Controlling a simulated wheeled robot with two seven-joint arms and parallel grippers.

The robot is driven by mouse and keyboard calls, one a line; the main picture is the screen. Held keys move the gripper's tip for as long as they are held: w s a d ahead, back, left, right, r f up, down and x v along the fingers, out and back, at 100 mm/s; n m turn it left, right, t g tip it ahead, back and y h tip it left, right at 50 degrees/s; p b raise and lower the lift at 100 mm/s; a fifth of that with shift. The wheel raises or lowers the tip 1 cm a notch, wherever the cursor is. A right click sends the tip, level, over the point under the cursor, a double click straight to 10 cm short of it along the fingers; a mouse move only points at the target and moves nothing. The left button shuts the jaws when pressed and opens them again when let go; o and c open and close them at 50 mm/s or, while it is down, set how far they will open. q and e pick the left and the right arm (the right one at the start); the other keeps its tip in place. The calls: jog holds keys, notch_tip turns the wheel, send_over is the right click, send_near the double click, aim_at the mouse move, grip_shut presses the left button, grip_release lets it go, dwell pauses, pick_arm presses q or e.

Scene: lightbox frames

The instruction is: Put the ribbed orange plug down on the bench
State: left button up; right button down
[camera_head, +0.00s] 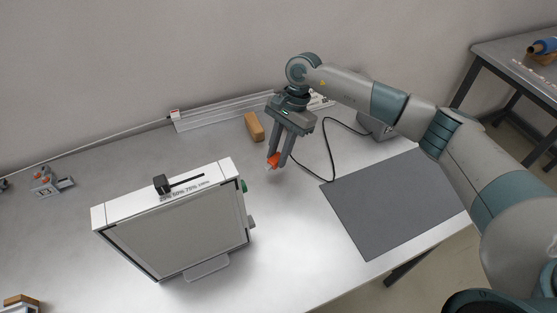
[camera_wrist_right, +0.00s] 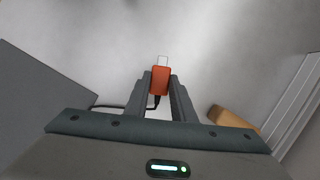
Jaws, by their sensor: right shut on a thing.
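The orange plug (camera_head: 273,160) is between the fingertips of my right gripper (camera_head: 279,162) in the head view. In the right wrist view the orange plug (camera_wrist_right: 160,80) shows with a pale metal tip pointing away and a dark cable at its near end. My right gripper (camera_wrist_right: 161,86) is shut on it. The ribbing is too small to make out. The fingers point down over the grey bench (camera_head: 300,215); I cannot tell whether the plug touches it. My left gripper is not in view.
A white lightbox panel (camera_head: 180,235) with a slider on top stands left of the gripper. A dark grey mat (camera_head: 390,205) lies to the right. A wooden block (camera_head: 254,127) lies behind, near a long rail (camera_head: 220,112). A black cable (camera_head: 328,150) runs to a grey box (camera_head: 376,124). Bare bench lies below the gripper.

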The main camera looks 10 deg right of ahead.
jog(key=shift+f+p, duration=0.65)
jog(key=shift+f, duration=0.05)
notch_tip(320, 180, down, 2)
jog(key=shift+f+p, duration=0.25)
jog(key=shift+p, duration=0.25)
jog(key=shift+f, duration=0.1)
jog(key=shift+f+b, duration=0.15)
jog(key=shift+b, duration=0.15)
jog(key=c, duration=1.5)
grip_release()
